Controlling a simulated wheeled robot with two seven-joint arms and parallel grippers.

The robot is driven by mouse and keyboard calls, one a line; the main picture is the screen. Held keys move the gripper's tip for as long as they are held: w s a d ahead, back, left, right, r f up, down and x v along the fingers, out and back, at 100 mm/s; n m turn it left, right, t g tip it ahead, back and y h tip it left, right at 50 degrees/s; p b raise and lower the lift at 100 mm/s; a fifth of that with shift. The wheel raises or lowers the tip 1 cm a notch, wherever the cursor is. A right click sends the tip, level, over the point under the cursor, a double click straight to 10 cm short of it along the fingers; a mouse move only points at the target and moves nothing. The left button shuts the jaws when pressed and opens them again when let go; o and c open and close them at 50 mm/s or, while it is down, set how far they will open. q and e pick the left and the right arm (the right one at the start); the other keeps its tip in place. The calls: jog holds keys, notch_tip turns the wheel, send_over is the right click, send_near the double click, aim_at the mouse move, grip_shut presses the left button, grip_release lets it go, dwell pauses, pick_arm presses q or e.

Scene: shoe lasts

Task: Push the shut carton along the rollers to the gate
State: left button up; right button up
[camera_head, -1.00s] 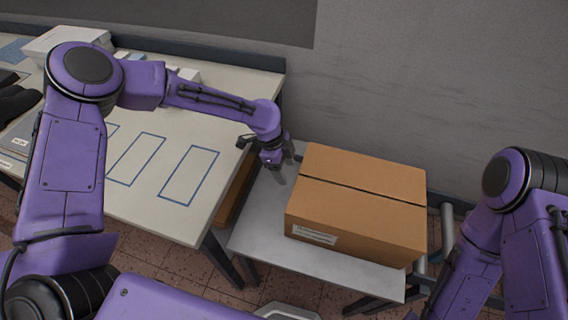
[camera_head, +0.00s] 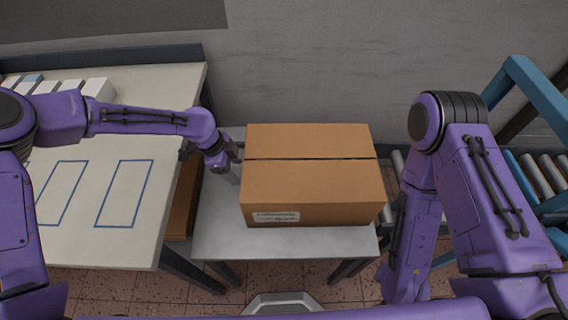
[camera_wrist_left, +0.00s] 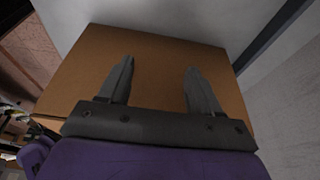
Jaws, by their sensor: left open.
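The shut brown carton (camera_head: 312,185) sits on a grey metal table (camera_head: 280,240), its top flaps closed along a dark seam and a white label low on its front. My left gripper (camera_head: 234,171) is at the carton's left side, very close to it; I cannot tell whether it touches. In the left wrist view my open left gripper (camera_wrist_left: 158,70) has its two fingers apart in front of the carton's face (camera_wrist_left: 155,60), with nothing between them. The rollers (camera_head: 545,172) show at the right edge, partly hidden by my right arm. My right gripper is not in view.
A blue frame (camera_head: 535,95) stands over the rollers at the right. A pale worktable (camera_head: 90,230) with blue outlined rectangles and white boxes (camera_head: 98,89) is on the left. A grey wall (camera_head: 340,70) runs behind the carton.

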pick_arm(q)
jog(key=shift+s+d, duration=0.15)
jog(key=shift+d, duration=5.2)
jog(key=shift+s+d+b, duration=0.15)
jog(key=shift+d+b, duration=0.55)
jog(key=shift+d, duration=3.75)
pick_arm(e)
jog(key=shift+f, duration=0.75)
pick_arm(q)
jog(key=shift+d, duration=0.1)
